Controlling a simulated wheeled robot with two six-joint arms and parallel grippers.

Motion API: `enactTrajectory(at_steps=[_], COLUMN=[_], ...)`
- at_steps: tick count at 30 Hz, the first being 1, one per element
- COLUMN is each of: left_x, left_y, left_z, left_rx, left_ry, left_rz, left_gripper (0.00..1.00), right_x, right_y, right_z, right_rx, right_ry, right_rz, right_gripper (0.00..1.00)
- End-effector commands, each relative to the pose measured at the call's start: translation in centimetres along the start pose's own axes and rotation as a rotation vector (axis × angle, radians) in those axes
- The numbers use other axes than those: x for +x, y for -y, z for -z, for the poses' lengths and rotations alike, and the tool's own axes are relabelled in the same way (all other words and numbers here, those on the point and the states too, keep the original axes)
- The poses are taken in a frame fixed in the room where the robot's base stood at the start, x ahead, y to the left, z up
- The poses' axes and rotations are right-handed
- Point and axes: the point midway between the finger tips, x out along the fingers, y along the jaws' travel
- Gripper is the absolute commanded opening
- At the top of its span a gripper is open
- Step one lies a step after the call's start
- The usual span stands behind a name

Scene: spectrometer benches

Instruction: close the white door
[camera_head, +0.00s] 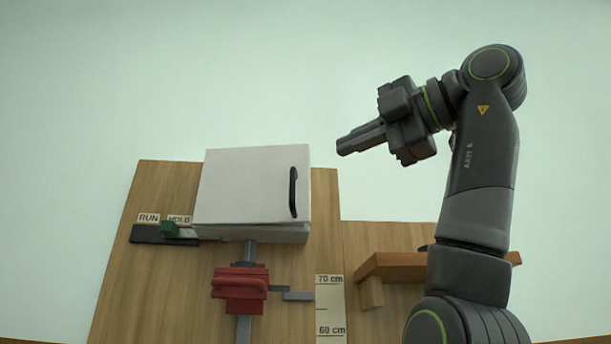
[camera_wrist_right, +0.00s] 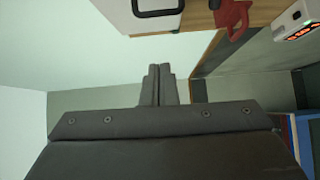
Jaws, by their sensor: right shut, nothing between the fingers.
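The white door (camera_head: 245,185) is the flat panel of a white box on the wooden bench in the head view. A black bar handle (camera_head: 293,192) stands near its right edge. The box body (camera_head: 285,236) shows as a strip below the door; I cannot tell for sure how far the door stands open. In the right wrist view, part of the white box (camera_wrist_right: 118,14) and the handle (camera_wrist_right: 158,13) show at the top edge. My right gripper (camera_head: 343,147) is shut and empty, right of the door and apart from it; its fingers also show in the wrist view (camera_wrist_right: 158,72). My left gripper is out of view.
A red clamp (camera_head: 240,288) sits on a grey rail in front of the box. A ruler strip (camera_head: 329,308) and a brown wooden stand (camera_head: 390,265) are to the right. A device with a red display (camera_wrist_right: 297,20) shows in the wrist view.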

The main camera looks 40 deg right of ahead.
Motion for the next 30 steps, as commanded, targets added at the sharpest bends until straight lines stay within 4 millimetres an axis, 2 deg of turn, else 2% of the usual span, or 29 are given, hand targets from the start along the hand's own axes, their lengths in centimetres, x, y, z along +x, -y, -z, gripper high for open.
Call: enactTrajectory(at_steps=[1,8,15,22,26,30], left_x=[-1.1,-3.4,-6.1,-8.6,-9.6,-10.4], left_y=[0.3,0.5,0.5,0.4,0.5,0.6], left_z=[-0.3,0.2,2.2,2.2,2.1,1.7], left_rx=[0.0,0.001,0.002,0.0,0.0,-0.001], left_ry=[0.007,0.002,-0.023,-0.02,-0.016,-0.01], left_rz=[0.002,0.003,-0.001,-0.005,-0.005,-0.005], left_gripper=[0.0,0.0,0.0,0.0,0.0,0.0], right_x=[0.8,3.8,4.8,5.9,8.7,10.0], right_y=[-0.4,-0.4,-0.7,-0.5,-0.2,-0.2], right_z=[-0.1,-0.1,-0.2,-0.1,0.0,-1.6], right_rx=[-0.001,-0.002,0.002,-0.003,-0.001,0.001], right_ry=[0.002,0.001,0.002,0.001,-0.002,0.002], right_rz=[0.003,0.004,-0.003,0.002,0.006,0.004], right_gripper=[0.0,0.0,0.0,0.0,0.0,0.0])
